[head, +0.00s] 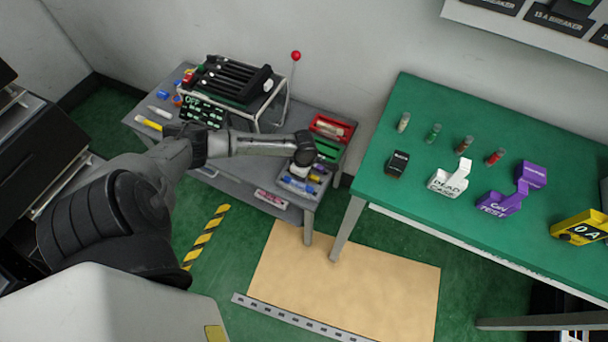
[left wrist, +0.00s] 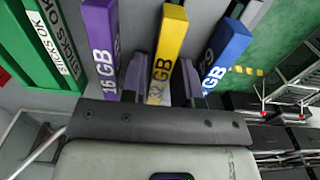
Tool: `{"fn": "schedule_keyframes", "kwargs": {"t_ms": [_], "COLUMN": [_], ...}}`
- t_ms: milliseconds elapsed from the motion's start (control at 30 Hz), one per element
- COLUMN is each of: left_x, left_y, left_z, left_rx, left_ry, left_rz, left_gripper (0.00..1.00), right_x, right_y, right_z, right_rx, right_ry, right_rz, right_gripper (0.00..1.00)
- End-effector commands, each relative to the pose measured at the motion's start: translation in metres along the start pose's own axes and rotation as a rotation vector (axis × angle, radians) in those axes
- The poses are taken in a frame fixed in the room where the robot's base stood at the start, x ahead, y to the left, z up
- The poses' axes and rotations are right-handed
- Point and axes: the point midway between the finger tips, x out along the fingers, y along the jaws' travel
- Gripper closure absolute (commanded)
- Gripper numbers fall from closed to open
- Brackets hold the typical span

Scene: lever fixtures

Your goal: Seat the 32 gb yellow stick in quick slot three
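The yellow 32 GB stick (left wrist: 168,48) is in the middle of the left wrist view, between a purple 16 GB stick (left wrist: 101,45) and a blue stick (left wrist: 228,50). My left gripper (left wrist: 162,72) has one finger on each side of the yellow stick, with small gaps; it looks open. In the head view my left gripper (head: 304,160) points down over the small grey table at the stick holder (head: 294,190) and partly covers it. A black slotted unit (head: 232,80) stands on a metal frame at the back. No slot numbers are readable. My right gripper is out of view.
A red bin (head: 333,127) and a green bin (head: 328,151) sit just behind the holder. A red-knobbed lever (head: 295,57) rises beside the unit. A green table (head: 420,105) with vials and labelled blocks stands right. A tan mat (head: 340,285) lies on the floor.

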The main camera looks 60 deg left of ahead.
Motion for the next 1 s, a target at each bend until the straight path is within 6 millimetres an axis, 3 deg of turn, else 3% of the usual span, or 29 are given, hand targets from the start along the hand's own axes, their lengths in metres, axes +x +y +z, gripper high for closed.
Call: {"fn": "schedule_keyframes", "kwargs": {"t_ms": [300, 567, 767, 833, 1000], "left_x": [0.0, 0.0, -0.001, -0.024, -0.057], "left_y": [0.0, 0.0, 0.001, 0.001, 0.0], "left_z": [0.0, 0.0, -0.001, 0.0, 0.0], "left_rx": [0.0, 0.0, 0.002, 0.0, 0.0], "left_ry": [0.0, 0.0, 0.001, -0.001, 0.0], "left_rz": [0.0, 0.001, 0.002, 0.002, 0.001], "left_gripper": [1.0, 1.0, 1.0, 1.0, 1.0], "right_x": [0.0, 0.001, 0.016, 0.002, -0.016], "right_y": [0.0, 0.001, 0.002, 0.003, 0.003], "right_z": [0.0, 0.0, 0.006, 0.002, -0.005], "right_rx": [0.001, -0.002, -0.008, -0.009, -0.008], "right_ry": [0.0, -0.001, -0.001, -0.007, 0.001], "right_rz": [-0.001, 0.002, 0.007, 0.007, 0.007], "right_gripper": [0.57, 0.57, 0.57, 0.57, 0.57]}}
